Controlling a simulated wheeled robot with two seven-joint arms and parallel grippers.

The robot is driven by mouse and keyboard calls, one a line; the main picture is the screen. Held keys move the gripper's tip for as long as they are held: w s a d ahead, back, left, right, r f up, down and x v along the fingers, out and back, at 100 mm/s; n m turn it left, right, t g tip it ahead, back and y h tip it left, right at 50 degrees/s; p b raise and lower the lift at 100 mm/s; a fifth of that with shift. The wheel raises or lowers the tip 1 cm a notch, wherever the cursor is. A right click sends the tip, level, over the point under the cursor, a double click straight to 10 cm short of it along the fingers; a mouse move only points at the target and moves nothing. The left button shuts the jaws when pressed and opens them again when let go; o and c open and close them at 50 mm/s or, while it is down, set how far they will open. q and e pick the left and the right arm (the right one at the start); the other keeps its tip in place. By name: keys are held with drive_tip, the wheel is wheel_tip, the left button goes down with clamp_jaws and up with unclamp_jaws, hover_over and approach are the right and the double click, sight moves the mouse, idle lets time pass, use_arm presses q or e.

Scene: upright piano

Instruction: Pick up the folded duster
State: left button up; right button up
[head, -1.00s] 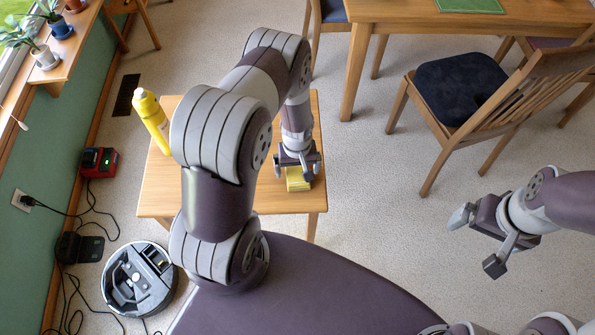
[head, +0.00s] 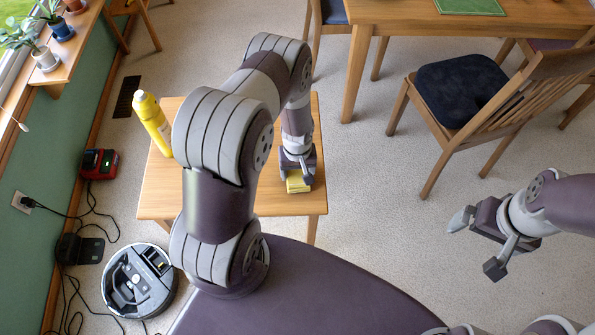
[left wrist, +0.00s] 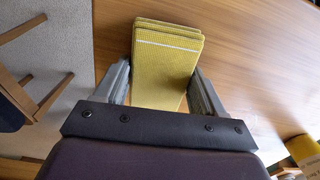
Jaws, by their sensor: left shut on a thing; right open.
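The folded duster (head: 297,184) is a yellow folded cloth on the small wooden table (head: 158,203). In the left wrist view the duster (left wrist: 168,60) shows its layered folds and a pale stripe, and it lies between the two fingers. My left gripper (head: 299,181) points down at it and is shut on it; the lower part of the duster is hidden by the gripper. Whether the duster is clear of the table top I cannot tell. My right gripper (head: 480,243) is open and empty, over the floor at the right.
A yellow bottle (head: 152,122) stands at the table's left edge. A robot vacuum (head: 138,281) and cables lie on the floor at left. A chair (head: 470,95) and a larger table (head: 400,14) stand at upper right. Open carpet lies between.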

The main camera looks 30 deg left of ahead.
sight(300, 175)
use_arm(q)
drive_tip(key=r, duration=0.2)
drive_tip(key=d+r, duration=0.1)
drive_tip(key=r, duration=0.1)
drive_tip(key=shift+s, duration=0.25)
drive_tip(key=s+d+r, duration=0.5)
drive_tip(key=d+r, duration=0.1)
drive_tip(key=d, duration=0.3)
drive_tip(key=shift+r, duration=0.2)
drive_tip(key=shift+s+d, duration=0.1)
